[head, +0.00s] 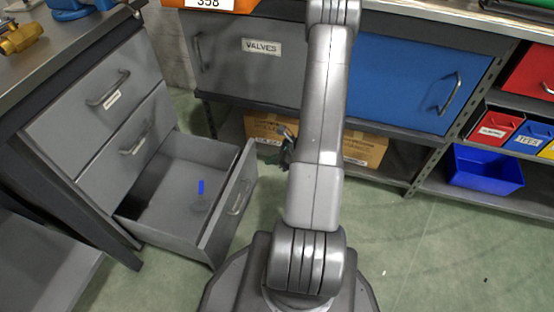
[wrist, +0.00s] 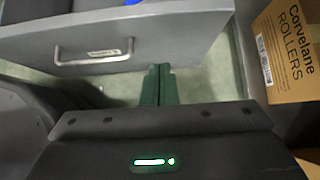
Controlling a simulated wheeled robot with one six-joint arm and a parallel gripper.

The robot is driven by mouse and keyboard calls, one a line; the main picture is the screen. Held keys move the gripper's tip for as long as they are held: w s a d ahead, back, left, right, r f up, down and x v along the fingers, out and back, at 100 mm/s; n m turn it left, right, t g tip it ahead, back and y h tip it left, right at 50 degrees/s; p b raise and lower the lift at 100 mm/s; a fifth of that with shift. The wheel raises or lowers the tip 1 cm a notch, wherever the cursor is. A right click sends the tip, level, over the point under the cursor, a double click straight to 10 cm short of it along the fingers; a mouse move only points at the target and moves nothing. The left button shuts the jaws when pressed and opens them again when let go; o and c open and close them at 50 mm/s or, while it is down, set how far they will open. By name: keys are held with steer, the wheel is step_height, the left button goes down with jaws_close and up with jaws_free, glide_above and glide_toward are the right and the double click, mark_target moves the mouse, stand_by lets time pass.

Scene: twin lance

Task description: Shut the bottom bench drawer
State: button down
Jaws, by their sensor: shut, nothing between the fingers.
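The bottom bench drawer (head: 228,215) is pulled well out from the grey bench at the left. Its front panel has a bar handle (head: 239,197) and a small label. A small blue item (head: 201,187) lies inside it. In the wrist view the drawer front (wrist: 185,38) spans the top, with its handle (wrist: 95,57) at the left. My gripper (wrist: 159,70) is shut and empty, its green fingertips near the front panel's lower edge; I cannot tell whether they touch. In the head view my gripper (head: 275,157) is partly hidden behind my arm, right of the drawer front.
Two upper bench drawers (head: 97,105) are shut. Cardboard boxes (head: 365,150) sit on a low shelf behind my arm; one labelled box (wrist: 292,50) is close on the right in the wrist view. A blue bin (head: 487,168) stands at the right. Green floor (head: 440,250) is clear there.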

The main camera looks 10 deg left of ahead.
mark_target(246, 164)
steer(key=a+f, duration=0.1)
steer(key=a, duration=0.1)
steer(key=a+f+b, duration=0.1)
steer(key=a, duration=0.1)
steer(key=a+f+b, duration=0.1)
steer(key=a, duration=0.1)
steer(key=shift+w+a+f, duration=0.1)
steer(key=shift+w+f, duration=0.1)
steer(key=shift+f, duration=0.05)
steer(key=shift+w+a+r, duration=0.1)
steer(key=shift+a, duration=0.45)
